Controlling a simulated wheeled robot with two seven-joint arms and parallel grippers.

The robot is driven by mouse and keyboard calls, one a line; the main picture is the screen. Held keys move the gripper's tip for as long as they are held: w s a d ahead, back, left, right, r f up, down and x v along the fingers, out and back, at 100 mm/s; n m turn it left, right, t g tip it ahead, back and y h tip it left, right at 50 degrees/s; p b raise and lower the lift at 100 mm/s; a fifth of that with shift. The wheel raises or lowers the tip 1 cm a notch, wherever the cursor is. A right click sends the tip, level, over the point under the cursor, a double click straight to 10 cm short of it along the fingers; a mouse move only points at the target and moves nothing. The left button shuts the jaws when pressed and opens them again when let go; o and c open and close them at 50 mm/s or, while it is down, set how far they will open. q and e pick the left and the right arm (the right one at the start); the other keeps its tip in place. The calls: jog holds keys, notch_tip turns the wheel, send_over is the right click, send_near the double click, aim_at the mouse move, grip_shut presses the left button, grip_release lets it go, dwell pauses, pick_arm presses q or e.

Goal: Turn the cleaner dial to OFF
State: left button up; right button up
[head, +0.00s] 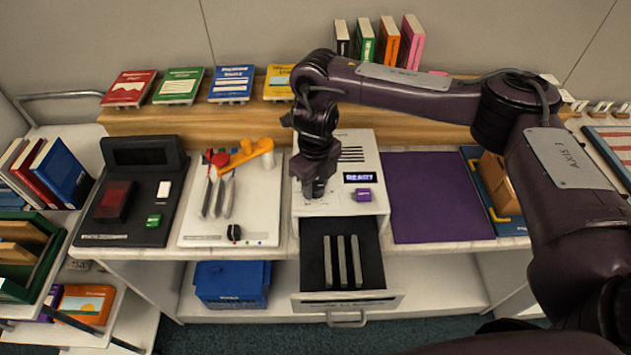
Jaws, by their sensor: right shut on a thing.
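The cleaner (347,207) is a white box at the middle of the counter, with a small display (360,177) reading READY and a purple button (363,195). My right gripper (315,192) points down at the left front part of the cleaner's top. It is shut on the cleaner dial there. The gripper hides the dial, so I cannot read its setting. My left gripper is not in view.
The cleaner's drawer (309,300) stands open at the front, with several grey bars inside. A white board with tools (200,232) and a black device (125,222) are left; a purple mat (430,200) is right. Books stand behind on a wooden shelf (180,120).

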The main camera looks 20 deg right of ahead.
aim_at(316, 185)
jog(key=shift+w+r, duration=0.1)
jog(key=o, duration=1)
notch_tip(316, 185, up, 8)
jog(key=shift+f, duration=0.15)
